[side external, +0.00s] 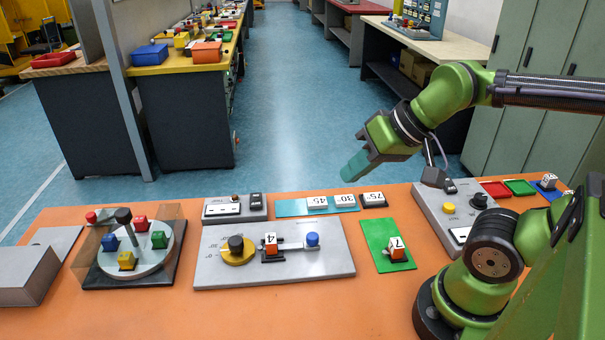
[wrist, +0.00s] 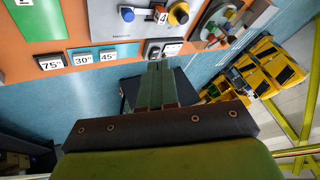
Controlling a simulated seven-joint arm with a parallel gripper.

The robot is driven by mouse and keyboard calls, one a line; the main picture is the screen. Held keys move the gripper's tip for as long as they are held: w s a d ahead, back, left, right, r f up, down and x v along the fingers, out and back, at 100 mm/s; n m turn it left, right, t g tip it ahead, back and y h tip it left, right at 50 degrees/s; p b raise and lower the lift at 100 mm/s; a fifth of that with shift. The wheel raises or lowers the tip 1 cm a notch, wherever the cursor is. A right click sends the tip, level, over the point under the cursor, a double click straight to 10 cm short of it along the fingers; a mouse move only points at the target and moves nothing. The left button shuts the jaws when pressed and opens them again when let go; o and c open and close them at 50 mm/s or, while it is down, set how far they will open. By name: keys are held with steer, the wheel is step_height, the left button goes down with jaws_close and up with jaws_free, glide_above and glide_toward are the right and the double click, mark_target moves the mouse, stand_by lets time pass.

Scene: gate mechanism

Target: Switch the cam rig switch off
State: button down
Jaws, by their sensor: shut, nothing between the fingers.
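The cam rig is a grey plate (side external: 320,268) with a yellow cam and black knob (side external: 236,248), an orange-and-white block marked 4 (side external: 270,243) and a blue knob (side external: 312,239). Behind it stands a small grey box (side external: 212,217) with a white label and a dark switch (side external: 255,201), probably the cam rig switch; its on or off position is too small to tell. My gripper (side external: 352,168) is shut and empty, in the air behind and right of that box. In the wrist view my gripper's fingertips (wrist: 160,64) overlap the box's lower edge (wrist: 151,57).
A teal strip (side external: 290,208) with number tiles lies right of the switch box. A green mat (side external: 378,237) holds a block marked 7. A turntable (side external: 150,253) with coloured blocks stands left. Another control panel (side external: 433,206) stands right, near my arm's base.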

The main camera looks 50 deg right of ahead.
steer(key=m+g+h, duration=0.2)
steer(key=m+g, duration=0.3)
steer(key=g, duration=0.2)
glide_above(255, 196)
steer(key=shift+f, duration=2.85)
steer(key=shift+d, duration=0.1)
step_height(255, 196, down, 14)
